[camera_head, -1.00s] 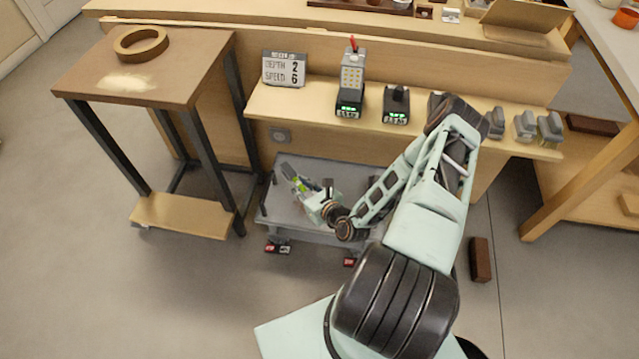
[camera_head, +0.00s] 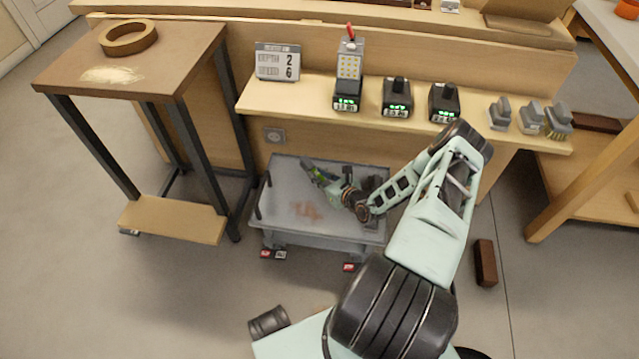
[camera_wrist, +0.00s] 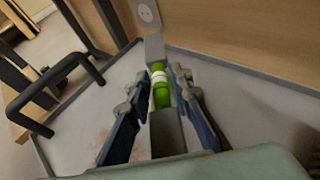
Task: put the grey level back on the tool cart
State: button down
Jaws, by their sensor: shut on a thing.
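The grey level (camera_wrist: 165,132) is a bar with a bright green and white band, seen in the wrist view between the fingers of my gripper (camera_wrist: 158,85). My gripper is shut on it, and the bar points away from me. In the head view my gripper (camera_head: 328,178) is over the back part of the tool cart (camera_head: 280,195), with the level's green part (camera_head: 317,172) showing at its tip. The cart has a flat grey top with a raised rim and a dark handle at its left end. I cannot tell whether the level touches the top.
A shelf (camera_head: 300,105) above the cart's back holds a sign (camera_head: 277,62), chargers with batteries (camera_head: 397,97) and brushes. A side table (camera_head: 150,85) with a tape ring (camera_head: 128,38) stands left. A brown block (camera_head: 485,262) lies on the floor at right. The cart top's front is clear except for a reddish patch.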

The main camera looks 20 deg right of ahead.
jog(key=shift+w+d+f+b, duration=0.15)
jog(key=shift+f+b, duration=0.25)
jog(key=shift+f, duration=0.55)
jog(key=shift+w+d+f+b, duration=0.1)
jog(key=shift+f+b, duration=0.25)
jog(key=shift+f, duration=0.55)
jog(key=shift+f, duration=0.1)
jog(key=shift+f, duration=0.15)
jog(key=c, duration=1.7)
grip_release()
jog(key=shift+s, duration=0.1)
jog(key=shift+c, duration=0.2)
jog(key=shift+s+r, duration=0.1)
jog(key=shift+r, duration=0.3)
jog(key=p+v, duration=0.4)
jog(key=v, duration=0.7)
jog(key=shift+s+d+r, duration=0.1)
jog(key=shift+s, duration=0.25)
